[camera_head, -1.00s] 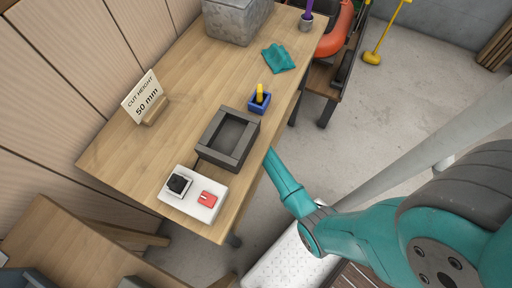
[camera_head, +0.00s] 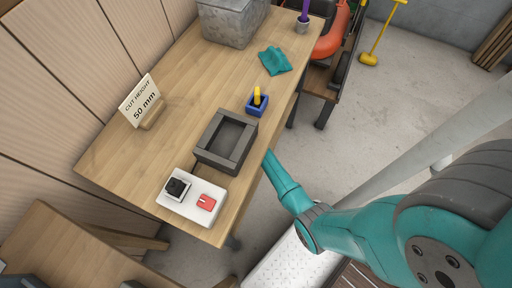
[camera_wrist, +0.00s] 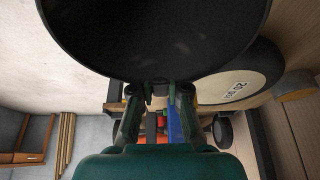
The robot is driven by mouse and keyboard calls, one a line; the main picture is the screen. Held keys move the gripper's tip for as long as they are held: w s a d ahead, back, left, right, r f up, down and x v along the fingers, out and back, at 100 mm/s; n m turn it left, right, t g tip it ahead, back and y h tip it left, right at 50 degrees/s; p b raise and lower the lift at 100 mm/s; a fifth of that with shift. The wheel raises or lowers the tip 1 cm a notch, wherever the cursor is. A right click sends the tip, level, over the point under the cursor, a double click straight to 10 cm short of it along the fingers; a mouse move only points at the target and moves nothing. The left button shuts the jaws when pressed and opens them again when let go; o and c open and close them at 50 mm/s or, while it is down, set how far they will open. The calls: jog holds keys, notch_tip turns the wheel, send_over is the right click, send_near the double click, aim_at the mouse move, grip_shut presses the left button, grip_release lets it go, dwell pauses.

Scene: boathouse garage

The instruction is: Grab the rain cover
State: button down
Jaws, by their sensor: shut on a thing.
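In the wrist view a large, dark, rounded thing (camera_wrist: 155,40) fills the top of the picture, and I take it to be the rain cover. My gripper (camera_wrist: 160,92) is shut on its lower edge, with one finger on each side of a small dark part there. The far side of the dark thing is out of the frame. In the head view only my teal arm shows at the lower right; my gripper and the dark thing are not seen there.
An orange machine (camera_head: 330,38) stands beyond. Floor at right is mostly clear.

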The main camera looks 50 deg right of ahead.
jog(key=shift+r, duration=0.8)
jog(key=shift+s+r, duration=0.2)
jog(key=shift+r, duration=0.8)
jog(key=s+d, duration=0.3)
jog(key=s, duration=0.5)
jog(key=s+d, duration=0.3)
jog(key=s, duration=0.5)
jog(key=shift+s, duration=0.3)
